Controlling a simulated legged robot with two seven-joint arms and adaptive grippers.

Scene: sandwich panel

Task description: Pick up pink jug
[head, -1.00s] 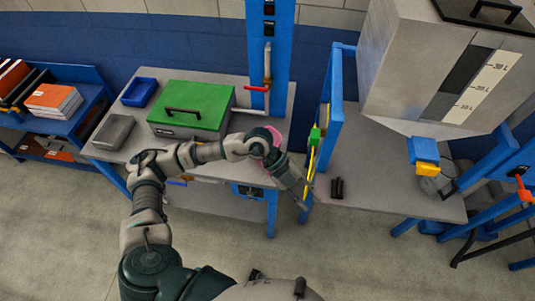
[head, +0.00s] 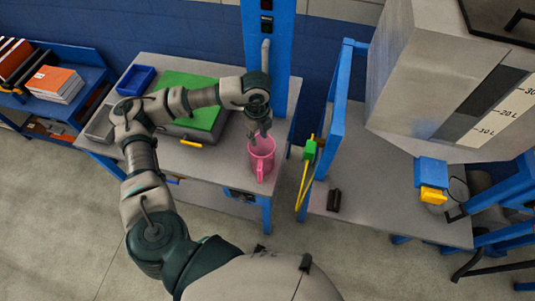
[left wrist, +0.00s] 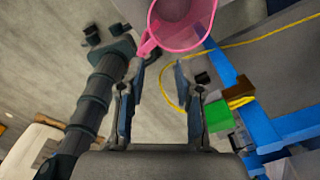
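The pink jug (head: 263,158) stands upright on the near right part of the grey workbench, its handle (head: 260,174) toward me. My left gripper (head: 261,133) points down at the jug's far rim in the head view; whether it touches cannot be told there. In the left wrist view the jug (left wrist: 182,22) is at the top, partly cut off, with its handle (left wrist: 147,47) near the left fingertip. My left gripper (left wrist: 160,70) is open, with nothing between its fingers. My right gripper is not in view.
A green-lidded box (head: 196,88), a blue tray (head: 136,80) and a grey tray (head: 103,123) share the workbench (head: 222,164). A blue column (head: 268,60) stands behind the jug. To the right are a blue frame (head: 338,110), a black object (head: 334,200) and a large tank (head: 425,75).

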